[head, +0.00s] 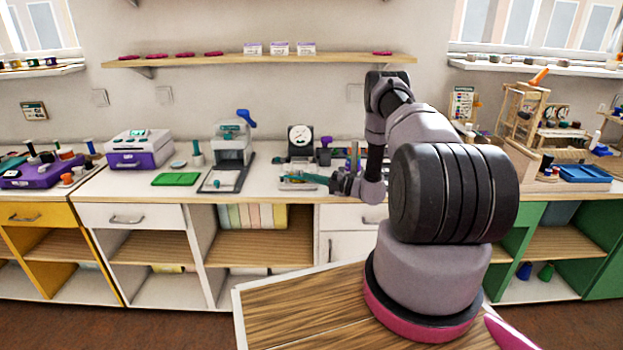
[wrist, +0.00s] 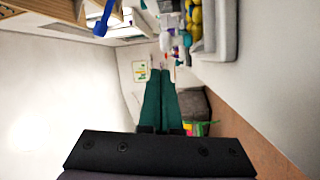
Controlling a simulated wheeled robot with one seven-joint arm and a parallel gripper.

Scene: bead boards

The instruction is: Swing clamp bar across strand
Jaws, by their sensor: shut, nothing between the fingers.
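My gripper (head: 300,177) has teal fingers and reaches left over the white counter, just in front of a device with a round dial (head: 300,137). The wrist view shows its two teal fingers (wrist: 166,74) side by side and closed, with nothing between them. A flat pale fixture (head: 300,184) lies under or just behind the fingertips; whether they touch it I cannot tell. A purple-topped post (head: 326,143) stands right of the dial. I cannot make out the clamp bar or the strand; they are too small or hidden by my arm.
A grey press with a blue handle (head: 233,145) stands left of the dial device. A green tray (head: 176,179) and a purple-and-white box (head: 139,150) are further left. A wooden rack (head: 525,115) and blue tray (head: 584,174) stand on the right. A shelf (head: 250,60) hangs above.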

